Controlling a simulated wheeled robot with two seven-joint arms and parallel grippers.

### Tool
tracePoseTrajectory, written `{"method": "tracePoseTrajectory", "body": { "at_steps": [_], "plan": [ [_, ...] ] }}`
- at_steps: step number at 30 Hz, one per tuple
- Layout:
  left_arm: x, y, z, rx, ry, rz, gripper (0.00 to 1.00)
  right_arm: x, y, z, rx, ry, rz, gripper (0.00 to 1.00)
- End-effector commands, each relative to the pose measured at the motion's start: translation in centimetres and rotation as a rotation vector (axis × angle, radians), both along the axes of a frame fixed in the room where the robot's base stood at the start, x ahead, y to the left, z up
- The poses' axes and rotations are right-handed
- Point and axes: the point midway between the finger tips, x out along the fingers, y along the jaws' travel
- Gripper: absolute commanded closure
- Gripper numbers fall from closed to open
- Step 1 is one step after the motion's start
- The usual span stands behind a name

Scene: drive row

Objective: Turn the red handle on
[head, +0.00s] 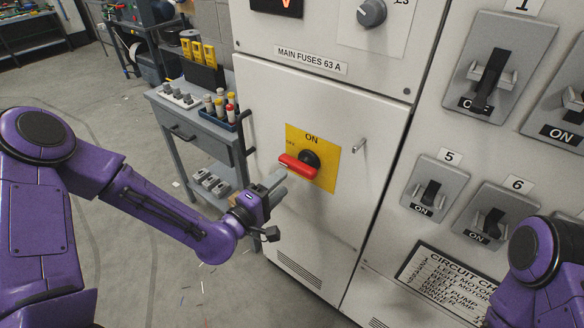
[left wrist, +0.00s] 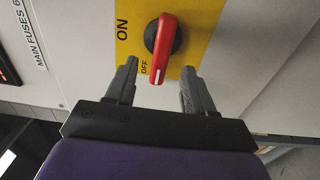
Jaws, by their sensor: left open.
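The red handle (head: 297,166) sits on a black round hub on a yellow plate (head: 326,178) on the cabinet door. It points left, to the OFF side; ON is printed at the top of the plate. My left gripper (head: 279,183) is open, just in front of the handle's free end and slightly below it in the head view. In the left wrist view the red handle (left wrist: 163,50) points down between the spread fingers, with a gap on both sides. The fingers do not appear to touch it. My right gripper is not in view.
A small metal latch (head: 359,146) sticks out right of the plate. Lever switches (head: 428,195) fill the panel at the right. A grey cart (head: 205,140) with tools stands left of the cabinet. Open floor lies at the lower left.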

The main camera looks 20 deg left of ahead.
Motion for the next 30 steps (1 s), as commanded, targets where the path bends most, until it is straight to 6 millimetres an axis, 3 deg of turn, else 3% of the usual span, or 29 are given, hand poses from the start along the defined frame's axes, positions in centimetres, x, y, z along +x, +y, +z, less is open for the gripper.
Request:
{"method": "tracePoseTrajectory", "body": {
  "at_steps": [3, 9, 19, 20, 24, 30],
  "plan": [
    [2.6, -0.9, 0.2, 0.004, 0.0, 0.001, 0.47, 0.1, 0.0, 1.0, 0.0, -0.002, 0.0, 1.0],
    [5.5, -1.8, 0.2, 0.003, 0.001, 0.005, 0.47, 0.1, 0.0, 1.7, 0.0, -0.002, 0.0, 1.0],
    [6.2, -2.0, 0.0, 0.002, 0.002, 0.006, 0.47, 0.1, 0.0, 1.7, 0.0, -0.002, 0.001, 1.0],
    [6.2, -2.0, 0.0, 0.002, 0.002, 0.006, 0.53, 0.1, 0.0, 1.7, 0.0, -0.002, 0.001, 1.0],
    [6.2, -2.0, 0.0, 0.002, 0.002, 0.007, 0.99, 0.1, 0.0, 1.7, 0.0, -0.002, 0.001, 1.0],
    [6.3, -1.7, 0.0, 0.006, 0.0, 0.01, 1.0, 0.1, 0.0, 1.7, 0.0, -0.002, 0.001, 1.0]
  ]
}}
